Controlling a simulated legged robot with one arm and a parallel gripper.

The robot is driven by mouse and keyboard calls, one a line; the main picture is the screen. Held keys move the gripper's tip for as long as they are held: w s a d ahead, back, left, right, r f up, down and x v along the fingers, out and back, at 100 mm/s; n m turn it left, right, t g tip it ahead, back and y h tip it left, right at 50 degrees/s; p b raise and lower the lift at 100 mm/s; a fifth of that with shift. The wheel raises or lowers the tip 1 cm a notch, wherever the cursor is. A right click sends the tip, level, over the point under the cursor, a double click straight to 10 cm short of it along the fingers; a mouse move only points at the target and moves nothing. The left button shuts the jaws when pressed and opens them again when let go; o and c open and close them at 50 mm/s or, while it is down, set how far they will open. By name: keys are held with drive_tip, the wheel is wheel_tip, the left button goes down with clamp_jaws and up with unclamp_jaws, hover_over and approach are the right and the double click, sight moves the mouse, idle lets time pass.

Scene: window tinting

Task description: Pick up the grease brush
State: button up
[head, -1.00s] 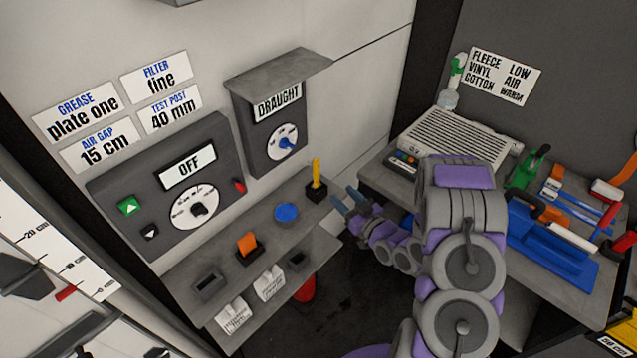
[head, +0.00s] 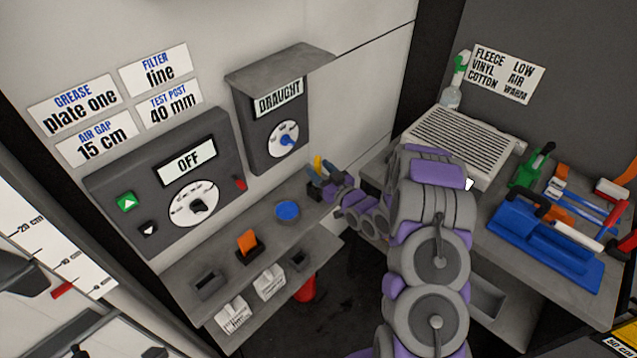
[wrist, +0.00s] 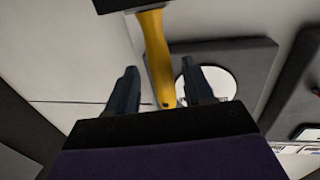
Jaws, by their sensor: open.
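The grease brush, taken to be the yellow-handled tool, stands upright at the right end of the grey shelf; its yellow handle (head: 317,164) shows just behind my gripper in the head view. In the wrist view the yellow handle (wrist: 157,58) lies between my two open fingers, with a dark block at its far end. My gripper (wrist: 164,88) is open and around the handle, with gaps on both sides.
The shelf (head: 220,262) also bears a blue round dish (head: 287,211), an orange piece in a black holder (head: 248,244) and an empty dark holder (head: 208,284). The draught box (head: 272,130) is on the wall above. A side table with blue trays (head: 545,235) stands right.

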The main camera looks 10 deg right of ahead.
drive_tip(key=shift+w+a, duration=0.45)
drive_tip(key=shift+w, duration=0.15)
drive_tip(key=shift+c, duration=0.3)
drive_tip(key=shift+d, duration=0.1)
clamp_jaws()
